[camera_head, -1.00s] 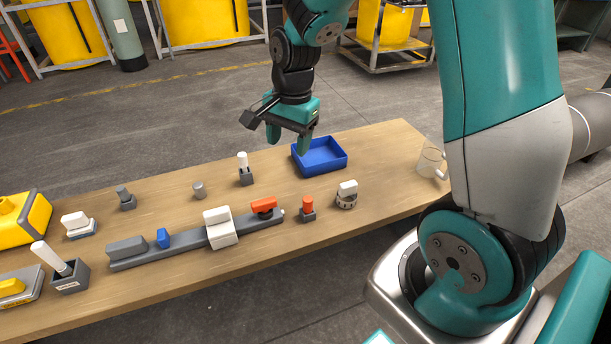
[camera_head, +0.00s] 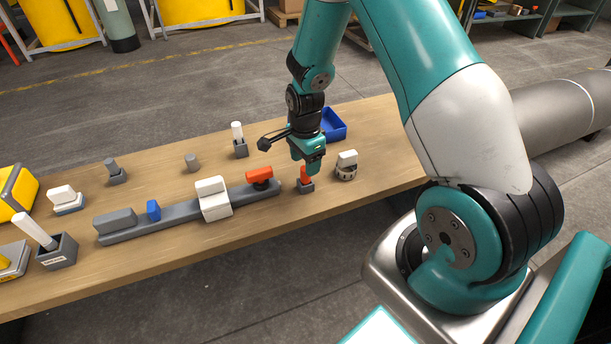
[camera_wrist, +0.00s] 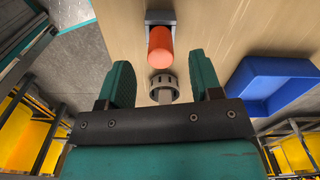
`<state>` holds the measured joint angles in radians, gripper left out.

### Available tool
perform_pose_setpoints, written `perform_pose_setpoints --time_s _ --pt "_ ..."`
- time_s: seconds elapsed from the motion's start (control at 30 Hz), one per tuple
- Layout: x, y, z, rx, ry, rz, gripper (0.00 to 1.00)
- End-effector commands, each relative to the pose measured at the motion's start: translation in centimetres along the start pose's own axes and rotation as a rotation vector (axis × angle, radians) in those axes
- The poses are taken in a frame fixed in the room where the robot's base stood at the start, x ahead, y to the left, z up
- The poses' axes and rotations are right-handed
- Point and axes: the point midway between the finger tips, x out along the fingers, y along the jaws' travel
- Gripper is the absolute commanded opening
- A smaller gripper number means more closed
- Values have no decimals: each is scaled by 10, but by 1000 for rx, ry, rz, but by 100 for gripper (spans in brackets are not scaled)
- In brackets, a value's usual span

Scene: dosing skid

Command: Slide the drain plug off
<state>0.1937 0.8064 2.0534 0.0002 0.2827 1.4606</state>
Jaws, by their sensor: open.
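An orange-red cylindrical plug (camera_head: 303,179) stands in a small grey block (camera_head: 306,187) near the right end of the long grey rail; I take it as the drain plug. My gripper (camera_head: 309,166) is over it and hides part of it in the head view. In the wrist view the plug (camera_wrist: 160,50) and its grey block (camera_wrist: 158,17) lie ahead of my open gripper (camera_wrist: 163,82), roughly on the line between the two teal fingers. The fingers are apart and hold nothing.
A round grey-white fitting with a white block (camera_head: 346,166) stands close to the right. The grey rail (camera_head: 170,221) carries an orange lever (camera_head: 259,175), a white block (camera_head: 212,198) and a blue piece (camera_head: 153,210). A blue tray (camera_head: 334,125) lies behind my gripper. The table's front right is clear.

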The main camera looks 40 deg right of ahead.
Motion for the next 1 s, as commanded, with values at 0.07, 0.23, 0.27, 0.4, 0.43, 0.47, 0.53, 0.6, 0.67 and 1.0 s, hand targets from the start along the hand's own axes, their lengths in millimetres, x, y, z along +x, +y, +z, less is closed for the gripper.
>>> perform_pose_setpoints --time_s 0.07,0.23,0.27,0.4,0.43,0.47,0.53,0.6,0.67,1.0 --pt "17 0 0 0 0 2 59" --pt "39 0 0 0 0 1 59" --pt "42 0 0 0 0 0 59" --pt "49 0 0 0 0 -1 59" --pt "50 0 0 0 0 -1 59" --pt "50 0 0 -1 0 -1 59" --pt "50 0 0 0 0 -2 59" --pt "50 0 0 0 0 -2 59" --pt "50 0 0 -1 0 -1 59" --pt "50 0 0 0 0 -1 6"
